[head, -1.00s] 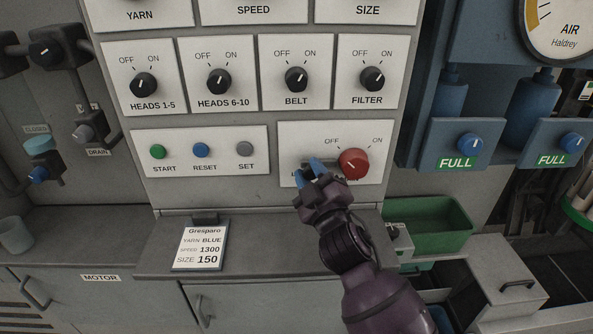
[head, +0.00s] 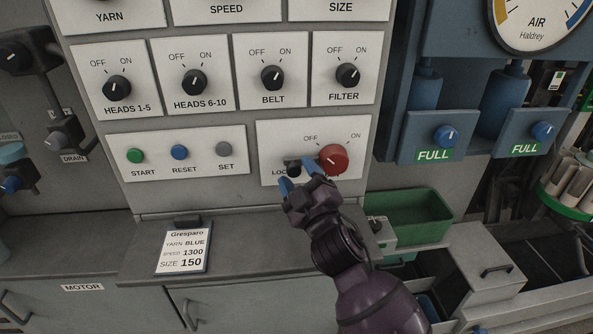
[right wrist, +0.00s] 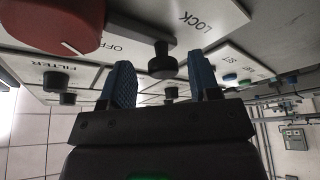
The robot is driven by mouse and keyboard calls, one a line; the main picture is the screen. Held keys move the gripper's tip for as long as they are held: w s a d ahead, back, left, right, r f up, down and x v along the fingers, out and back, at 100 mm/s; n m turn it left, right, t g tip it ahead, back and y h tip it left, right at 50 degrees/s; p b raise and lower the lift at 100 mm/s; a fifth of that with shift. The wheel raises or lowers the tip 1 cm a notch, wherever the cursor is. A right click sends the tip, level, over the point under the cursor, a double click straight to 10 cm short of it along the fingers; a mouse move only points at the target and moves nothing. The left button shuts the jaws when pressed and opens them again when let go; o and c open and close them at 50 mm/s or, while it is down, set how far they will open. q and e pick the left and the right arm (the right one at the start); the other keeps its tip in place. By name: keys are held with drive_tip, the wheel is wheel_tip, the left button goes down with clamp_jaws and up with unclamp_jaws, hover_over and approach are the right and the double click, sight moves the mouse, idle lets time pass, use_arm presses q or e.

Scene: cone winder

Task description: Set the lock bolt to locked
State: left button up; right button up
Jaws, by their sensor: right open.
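The lock bolt is a small black knob (head: 294,168) on a grey bar, on the panel plate beside the red rotary switch (head: 333,159). The partly covered LOCK label is left of it. In the right wrist view the bolt's knob (right wrist: 163,58) sticks out between my fingers, and its bar runs toward the red switch (right wrist: 50,25). Whether the bar engages the switch, I cannot tell. My right gripper (head: 297,175) is open in front of the plate, a finger on either side of the knob, with gaps showing on both sides. My left gripper is not in view.
Black rotary knobs sit above, including the FILTER knob (head: 347,75). START, RESET and SET buttons are to the left. A ledge with an order card (head: 184,250) juts out below. A green bin (head: 410,217) is at lower right.

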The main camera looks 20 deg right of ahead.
drive_tip(key=v, duration=0.9)
drive_tip(key=shift+s+b, duration=0.2)
drive_tip(key=shift+b, duration=0.15)
